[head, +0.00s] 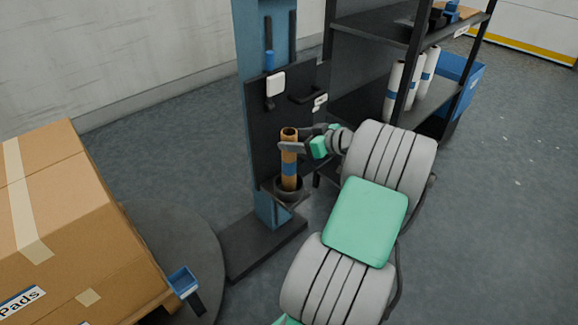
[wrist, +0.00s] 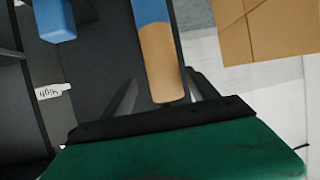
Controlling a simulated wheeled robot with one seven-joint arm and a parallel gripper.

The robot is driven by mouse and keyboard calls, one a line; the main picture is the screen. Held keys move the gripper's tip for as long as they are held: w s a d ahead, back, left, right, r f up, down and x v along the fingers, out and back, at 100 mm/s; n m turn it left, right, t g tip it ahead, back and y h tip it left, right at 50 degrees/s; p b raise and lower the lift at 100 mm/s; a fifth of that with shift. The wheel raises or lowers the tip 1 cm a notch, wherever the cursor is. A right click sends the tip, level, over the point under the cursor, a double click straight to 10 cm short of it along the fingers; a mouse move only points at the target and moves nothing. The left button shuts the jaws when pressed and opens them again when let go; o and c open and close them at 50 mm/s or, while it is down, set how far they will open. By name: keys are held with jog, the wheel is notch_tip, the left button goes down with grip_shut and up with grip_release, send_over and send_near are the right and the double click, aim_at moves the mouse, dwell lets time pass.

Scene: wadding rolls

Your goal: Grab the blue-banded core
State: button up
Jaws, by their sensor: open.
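The blue-banded core (head: 289,152) is a brown cardboard tube with a blue band low on its side. It stands upright in a dark round holder (head: 288,194) on the post's small shelf. In the wrist view, the core (wrist: 160,60) shows its brown end and part of the blue band between my two fingers. My gripper (head: 297,142) is open at the core's upper part, coming from the right, with one finger in front of the tube. In the wrist view, my gripper (wrist: 160,82) has a finger on each side of it; contact cannot be told. The core's lower end is hidden in the holder.
A blue post (head: 251,50) with a black panel (head: 262,110) stands behind the core. A dark shelf rack (head: 372,28) with white rolls (head: 418,75) and a blue bin (head: 457,72) is at right. Cardboard boxes (head: 60,220) sit at left.

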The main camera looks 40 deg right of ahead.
jog(key=x, duration=0.1)
jog(key=b+x, duration=0.1)
jog(key=x, duration=0.3)
jog(key=shift+a, duration=0.35)
jog(key=shift+c, duration=0.6)
grip_shut()
